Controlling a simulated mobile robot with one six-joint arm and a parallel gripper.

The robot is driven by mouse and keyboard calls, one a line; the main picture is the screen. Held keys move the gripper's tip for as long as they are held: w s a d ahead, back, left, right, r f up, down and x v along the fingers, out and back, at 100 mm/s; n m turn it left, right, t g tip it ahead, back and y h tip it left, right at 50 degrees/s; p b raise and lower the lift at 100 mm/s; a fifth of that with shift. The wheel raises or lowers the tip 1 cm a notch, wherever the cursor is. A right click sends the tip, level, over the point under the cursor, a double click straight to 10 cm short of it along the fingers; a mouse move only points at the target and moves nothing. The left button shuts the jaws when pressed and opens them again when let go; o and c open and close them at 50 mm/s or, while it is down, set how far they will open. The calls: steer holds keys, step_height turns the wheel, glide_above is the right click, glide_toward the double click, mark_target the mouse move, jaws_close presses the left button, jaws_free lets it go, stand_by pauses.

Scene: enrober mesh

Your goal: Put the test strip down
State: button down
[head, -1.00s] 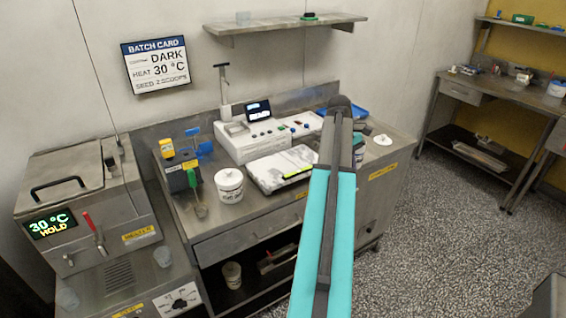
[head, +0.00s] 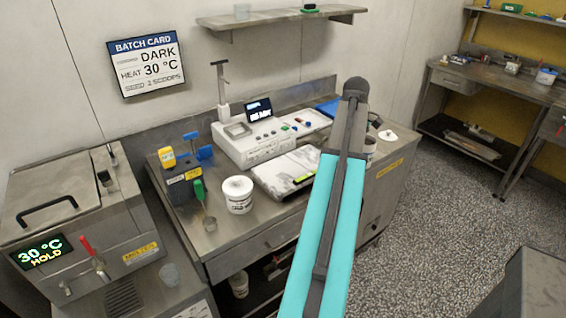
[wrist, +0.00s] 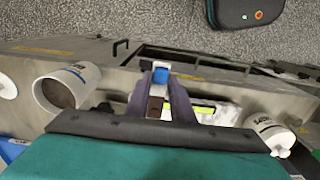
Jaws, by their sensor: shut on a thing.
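The test strip, a narrow piece with a blue end, a white part and a dark brown part (wrist: 157,106), shows between the fingers in the wrist view. My gripper (wrist: 161,90) is shut on it, above the steel bench near its front edge. In the head view my arm hides the gripper and strip. A white slab-like tray (head: 280,172) with a yellow-green label lies on the bench; it shows partly behind my fingers in the wrist view (wrist: 227,111).
A white tub (head: 238,196) and a green-handled scoop (head: 200,190) stand left of the tray. A white instrument (head: 245,148) with a lit display is behind it. An open tub with brown contents (wrist: 72,78) is left of my gripper in the wrist view. The melter (head: 75,215) is far left.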

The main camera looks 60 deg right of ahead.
steer(key=shift+w, duration=0.2)
steer(key=shift+w, duration=0.1)
steer(key=shift+w+a, duration=0.15)
steer(key=shift+w, duration=0.6)
steer(key=p, duration=0.4)
glide_above(298, 169)
steer(key=s, duration=0.1)
steer(key=shift+d+f, duration=0.2)
steer(key=shift+f, duration=0.5)
steer(key=shift+w, duration=0.25)
steer(key=shift+w+a+f+p, duration=0.1)
steer(key=shift+w+f+p, duration=0.05)
steer(key=shift+f+p, duration=0.25)
steer(key=shift+w+a+f+p, duration=0.1)
steer(key=shift+w+f+p, duration=0.05)
steer(key=shift+f+p, duration=0.2)
steer(key=shift+f, duration=1.05)
